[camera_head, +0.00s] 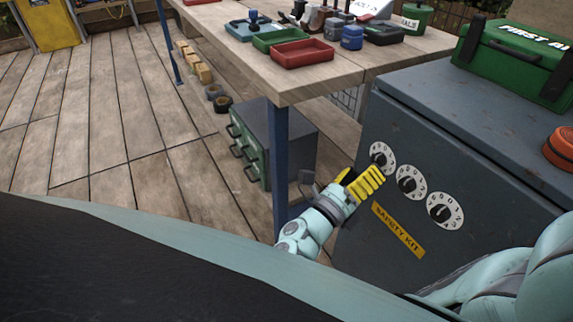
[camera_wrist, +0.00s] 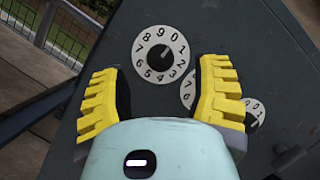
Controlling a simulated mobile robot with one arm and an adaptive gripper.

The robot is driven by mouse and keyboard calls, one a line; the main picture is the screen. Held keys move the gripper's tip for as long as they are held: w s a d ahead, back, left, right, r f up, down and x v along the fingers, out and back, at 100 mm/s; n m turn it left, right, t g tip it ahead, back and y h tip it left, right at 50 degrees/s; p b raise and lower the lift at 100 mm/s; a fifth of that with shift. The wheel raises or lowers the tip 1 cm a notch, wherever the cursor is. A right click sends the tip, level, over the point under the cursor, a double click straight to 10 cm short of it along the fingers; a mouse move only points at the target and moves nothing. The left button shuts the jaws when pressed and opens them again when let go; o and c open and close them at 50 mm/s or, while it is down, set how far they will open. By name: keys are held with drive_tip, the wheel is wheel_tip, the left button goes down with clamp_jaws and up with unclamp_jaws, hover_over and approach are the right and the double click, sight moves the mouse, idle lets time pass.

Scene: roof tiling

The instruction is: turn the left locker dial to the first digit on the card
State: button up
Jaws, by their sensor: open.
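The left dial (camera_head: 382,156) is a white disc with black digits and a black knob on the front of the grey locker (camera_head: 350,225). My gripper (camera_head: 372,178), with yellow ribbed fingers, is open in front of the locker, close to this dial. In the wrist view the left dial lies between and beyond the fingertips (camera_wrist: 160,72), and nothing is between the fingers. A white card (camera_head: 374,8) lies on the table; its writing is too small to read.
The middle dial (camera_head: 411,182) and right dial (camera_head: 445,210) sit beside the left one, above a yellow label (camera_head: 398,230). A green first-aid case (camera_head: 515,60) and an orange roll (camera_head: 560,147) rest on the locker top. The wooden table (camera_head: 340,75) stands close by on the left.

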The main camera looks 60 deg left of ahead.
sight(375, 161)
drive_tip(key=shift+x, duration=1.75)
clamp_jaws()
